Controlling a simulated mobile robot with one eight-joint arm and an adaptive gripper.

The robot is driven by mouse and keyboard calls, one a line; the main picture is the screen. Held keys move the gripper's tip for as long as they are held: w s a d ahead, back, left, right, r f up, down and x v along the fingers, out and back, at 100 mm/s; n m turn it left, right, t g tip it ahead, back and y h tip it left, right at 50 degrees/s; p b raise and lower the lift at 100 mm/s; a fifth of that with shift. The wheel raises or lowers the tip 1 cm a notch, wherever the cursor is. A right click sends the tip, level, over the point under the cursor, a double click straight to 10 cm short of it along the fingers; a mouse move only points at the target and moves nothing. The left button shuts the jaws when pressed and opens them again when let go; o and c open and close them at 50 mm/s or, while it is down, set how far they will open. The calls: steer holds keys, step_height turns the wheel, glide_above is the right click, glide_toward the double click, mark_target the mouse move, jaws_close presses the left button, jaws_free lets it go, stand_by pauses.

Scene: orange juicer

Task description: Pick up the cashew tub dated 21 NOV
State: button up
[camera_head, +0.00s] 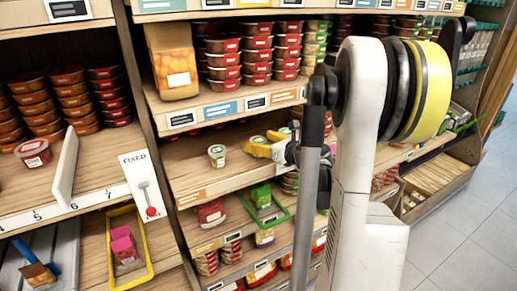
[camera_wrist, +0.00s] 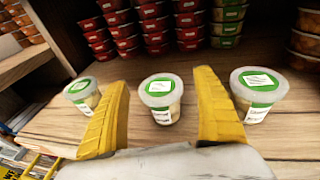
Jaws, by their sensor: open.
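Three small clear tubs with green-and-white lids stand upright in a row on a wooden shelf in the wrist view: a left tub (camera_wrist: 82,94), a middle tub (camera_wrist: 161,99) and a right tub (camera_wrist: 257,94). Their label print is too small to read, so I cannot tell which is dated 21 NOV. My gripper (camera_wrist: 162,80) is open and empty, its yellow fingers framing the middle tub. In the head view my gripper (camera_head: 264,146) reaches over the middle shelf, right of one tub (camera_head: 217,155); the other tubs are partly hidden by it.
Stacks of red-lidded tubs (camera_wrist: 114,30) and green-lidded tubs (camera_wrist: 227,22) stand behind the row. In the head view an upper shelf (camera_head: 225,106) overhangs this one. A lower shelf holds a green tray (camera_head: 277,220). Shelf wood around the row is bare.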

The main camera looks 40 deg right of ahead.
steer(key=shift+s, duration=0.1)
steer(key=c, duration=1.4)
